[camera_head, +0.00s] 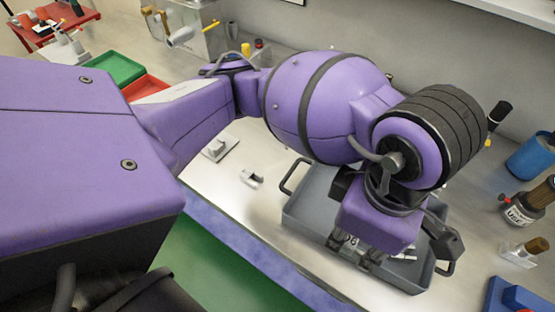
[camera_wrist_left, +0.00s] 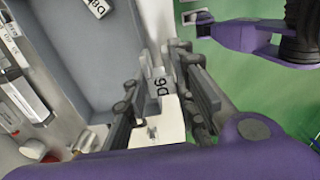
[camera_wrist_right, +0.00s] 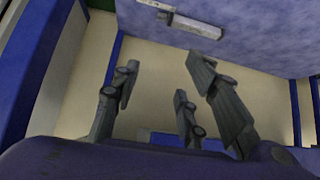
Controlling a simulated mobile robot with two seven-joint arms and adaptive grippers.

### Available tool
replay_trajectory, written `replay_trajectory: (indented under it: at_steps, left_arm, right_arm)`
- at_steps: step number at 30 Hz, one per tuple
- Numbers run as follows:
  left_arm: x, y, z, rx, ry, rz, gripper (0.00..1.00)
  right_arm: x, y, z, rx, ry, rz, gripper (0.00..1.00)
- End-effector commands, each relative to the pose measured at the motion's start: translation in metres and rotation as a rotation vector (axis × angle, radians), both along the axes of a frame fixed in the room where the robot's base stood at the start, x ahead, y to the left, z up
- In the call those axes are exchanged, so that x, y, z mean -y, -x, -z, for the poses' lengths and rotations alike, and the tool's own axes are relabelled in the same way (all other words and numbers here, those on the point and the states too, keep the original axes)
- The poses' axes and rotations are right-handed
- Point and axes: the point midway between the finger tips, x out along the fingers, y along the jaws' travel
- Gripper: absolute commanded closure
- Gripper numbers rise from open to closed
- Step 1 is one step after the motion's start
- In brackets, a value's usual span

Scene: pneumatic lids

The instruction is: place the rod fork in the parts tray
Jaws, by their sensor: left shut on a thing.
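The parts tray is the grey tray (camera_head: 300,212) with black handles on the bench in the head view; its grey inside (camera_wrist_left: 85,50) fills the upper left of the left wrist view. My left gripper (camera_head: 352,250) is low at the tray's front side, its tips partly hidden by my wrist. In the left wrist view, my left gripper (camera_wrist_left: 163,88) is shut on a small grey metal piece with a black-marked label, which looks like the rod fork (camera_wrist_left: 157,84). My right gripper (camera_wrist_right: 163,75) is open and empty in its wrist view; the head view does not show it.
Another labelled piece (camera_wrist_left: 97,7) lies in the tray. A small grey metal part (camera_head: 250,179) and a white plate with a fitting (camera_head: 220,148) are on the bench left of the tray.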

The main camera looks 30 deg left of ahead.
Motion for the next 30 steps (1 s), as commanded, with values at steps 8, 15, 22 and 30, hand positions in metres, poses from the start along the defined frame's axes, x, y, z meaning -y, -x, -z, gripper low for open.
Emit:
replay_trajectory:
  at_steps: [8, 15, 22, 30]
  left_arm:
    - [-0.048, -0.037, 0.031, -0.012, -0.008, -0.025, 1.00]
    - [-0.083, -0.069, 0.067, -0.010, -0.006, -0.018, 1.00]
    - [-0.096, -0.083, 0.089, -0.004, -0.002, -0.012, 1.00]
    - [-0.104, -0.088, 0.113, -0.008, -0.003, -0.012, 1.00]
  right_arm:
    - [0.009, 0.008, 0.009, -0.019, 0.019, -0.011, 0.60]
    - [0.008, 0.009, 0.011, -0.019, 0.018, -0.008, 0.60]
    - [0.006, 0.008, 0.010, -0.018, 0.013, -0.003, 0.60]
    - [0.005, 0.009, 0.011, -0.018, 0.010, 0.002, 0.60]
